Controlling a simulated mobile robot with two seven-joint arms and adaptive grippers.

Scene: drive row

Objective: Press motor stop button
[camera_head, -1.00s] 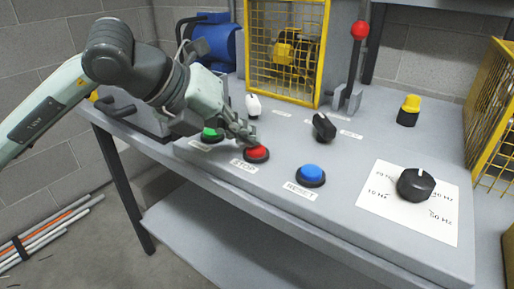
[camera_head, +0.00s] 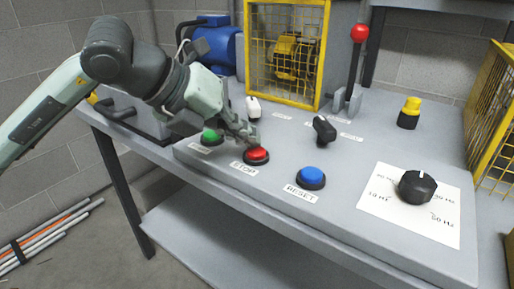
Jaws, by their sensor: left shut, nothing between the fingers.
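The red stop button (camera_head: 257,154) sits in a black ring on the grey panel, with a STOP label at its front left. My left gripper (camera_head: 254,141) is shut and empty, with its fingertips at the back edge of the red button's cap. I cannot tell whether they touch it. The blue button (camera_head: 311,176) with a RESET label stands to the right. My right gripper is not in view.
A black frequency dial (camera_head: 416,187) is at the right. Behind the buttons are a black selector knob (camera_head: 324,129), a white-topped switch (camera_head: 253,107), a red-knobbed lever (camera_head: 358,34) and a yellow cage (camera_head: 287,60). A yellow-capped button (camera_head: 409,113) stands at the back right.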

